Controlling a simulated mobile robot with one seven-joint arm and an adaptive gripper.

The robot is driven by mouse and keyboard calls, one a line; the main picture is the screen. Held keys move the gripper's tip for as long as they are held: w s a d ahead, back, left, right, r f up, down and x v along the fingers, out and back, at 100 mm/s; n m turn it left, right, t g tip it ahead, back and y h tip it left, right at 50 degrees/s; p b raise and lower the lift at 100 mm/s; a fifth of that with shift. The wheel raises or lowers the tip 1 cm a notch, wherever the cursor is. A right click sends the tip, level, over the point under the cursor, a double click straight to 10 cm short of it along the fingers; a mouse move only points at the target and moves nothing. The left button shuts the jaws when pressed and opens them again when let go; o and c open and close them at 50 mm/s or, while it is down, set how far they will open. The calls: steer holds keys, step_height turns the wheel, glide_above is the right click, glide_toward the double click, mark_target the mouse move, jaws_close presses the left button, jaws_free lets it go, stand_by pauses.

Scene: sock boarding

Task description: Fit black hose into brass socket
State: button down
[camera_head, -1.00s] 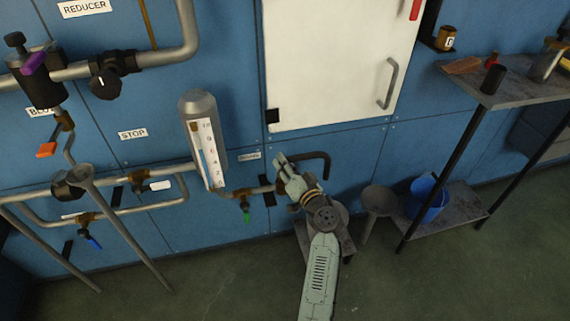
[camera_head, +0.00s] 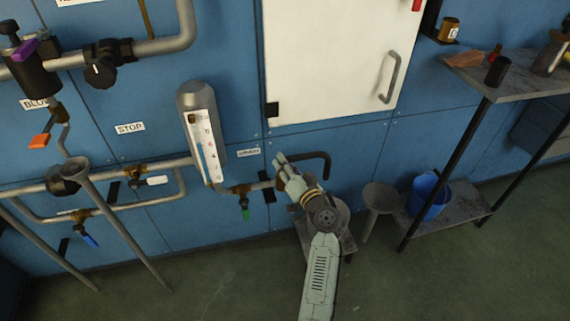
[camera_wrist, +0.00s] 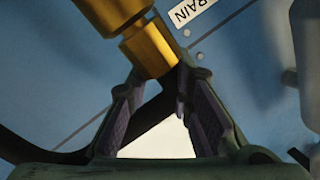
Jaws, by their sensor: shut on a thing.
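The black hose (camera_head: 328,165) shows in the head view as a dark bend just right of my gripper (camera_head: 281,161), low on the blue wall. In the wrist view my gripper (camera_wrist: 157,82) is shut on the black hose (camera_wrist: 150,115), which runs slantwise between the purple-padded fingers. The brass socket (camera_wrist: 148,50) lies just beyond the fingertips at the top of the wrist view. The hose's upper end meets or overlaps the socket's lower edge there; I cannot tell whether it is inside. In the head view my gripper hides most of the socket.
A pipe with a green-handled valve (camera_head: 244,213) runs to the left of my gripper, below a gauge (camera_head: 204,140). A stool-like stand (camera_head: 380,198) and a blue bucket (camera_head: 428,196) stand to the right. A white cabinet door (camera_head: 335,60) is above.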

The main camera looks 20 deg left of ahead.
steer(key=shift+f+b, duration=0.35)
steer(key=shift+b, duration=0.05)
steer(key=c, duration=1.6)
jaws_free()
steer(key=shift+r, duration=0.1)
steer(key=shift+o, duration=1.2)
steer(key=v, duration=1.2)
